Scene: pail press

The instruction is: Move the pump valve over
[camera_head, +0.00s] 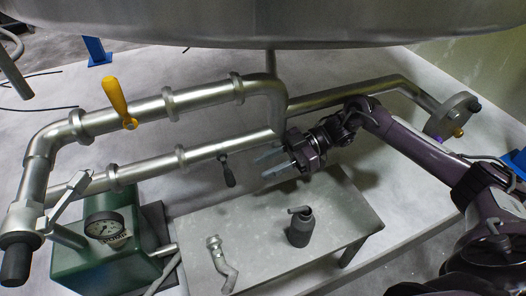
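A green pump box (115,240) with a round dial gauge (104,226) stands at the lower left. A pale metal lever (68,197) slants up beside it, next to the pipe end with a black cap. I cannot tell for sure whether this lever is the pump valve. A yellow valve handle (118,101) stands up from the upper pipe, and a black handle (227,171) hangs at the lower pipe. My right gripper (262,166) is open and empty, its fingers pointing left, right of the black handle and apart from it. My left gripper is not in view.
A low grey table (330,205) carries a dark grey bottle-like fitting (301,227) and a bent pipe piece (220,264). A large metal vessel (280,25) overhangs the top. Metal pipes (195,97) cross the left and middle.

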